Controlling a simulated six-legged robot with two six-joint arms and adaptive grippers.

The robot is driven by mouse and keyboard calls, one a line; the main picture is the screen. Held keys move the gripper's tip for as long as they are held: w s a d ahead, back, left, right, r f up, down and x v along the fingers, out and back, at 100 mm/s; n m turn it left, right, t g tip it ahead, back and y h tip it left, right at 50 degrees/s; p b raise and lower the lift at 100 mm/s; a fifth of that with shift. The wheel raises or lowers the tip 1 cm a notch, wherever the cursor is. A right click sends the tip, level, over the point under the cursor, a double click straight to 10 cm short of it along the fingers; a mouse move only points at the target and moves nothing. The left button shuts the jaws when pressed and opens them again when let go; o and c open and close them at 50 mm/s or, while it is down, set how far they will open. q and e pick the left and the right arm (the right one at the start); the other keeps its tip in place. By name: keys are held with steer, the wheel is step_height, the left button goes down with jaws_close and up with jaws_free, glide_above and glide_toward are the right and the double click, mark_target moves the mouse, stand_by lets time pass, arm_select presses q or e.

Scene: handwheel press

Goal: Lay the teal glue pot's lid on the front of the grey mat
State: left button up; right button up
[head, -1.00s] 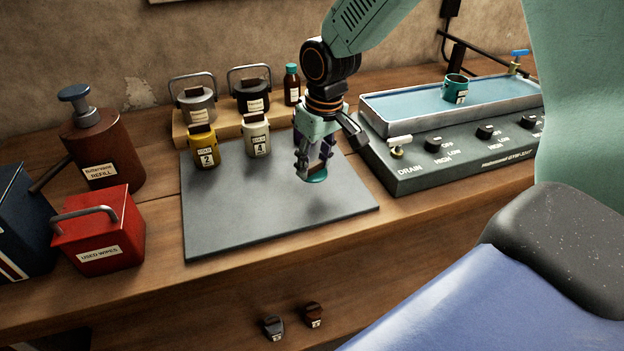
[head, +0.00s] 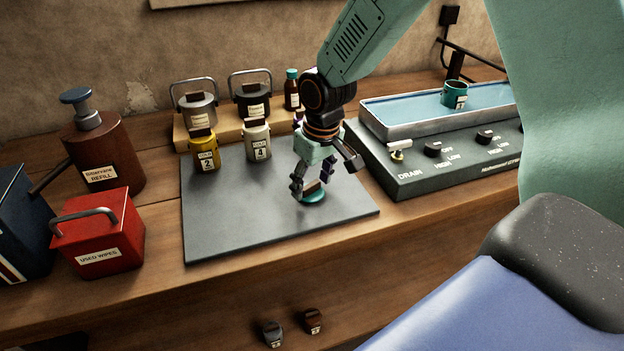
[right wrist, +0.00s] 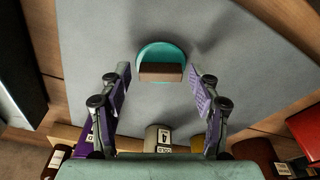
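The teal lid (head: 314,196), with its brown block handle, lies flat on the front right part of the grey mat (head: 235,215). In the right wrist view the lid (right wrist: 161,54) lies just beyond my fingertips, with the handle between them and a gap on each side. My right gripper (head: 310,184) is open over the lid and holds nothing; it also shows in the right wrist view (right wrist: 160,76). The teal glue pot (head: 454,95) stands without a lid in the water bath (head: 385,121). My left gripper is not in view.
A yellow pot (head: 206,155) and a cream pot (head: 258,140) stand at the mat's back edge, before a wooden rack with lidded pots. A red wipes box (head: 97,235) stands left of the mat. The mat's left front is clear.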

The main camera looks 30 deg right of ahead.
mark_target(318, 197)
steer(key=shift+w+d+f, duration=0.1)
steer(key=shift+d, duration=0.05)
steer(key=shift+a+r, duration=0.2)
steer(key=shift+r, duration=0.35)
step_height(318, 197, up, 11)
steer(key=s+p, duration=0.2)
steer(key=shift+d, duration=0.25)
steer(key=shift+a, duration=0.1)
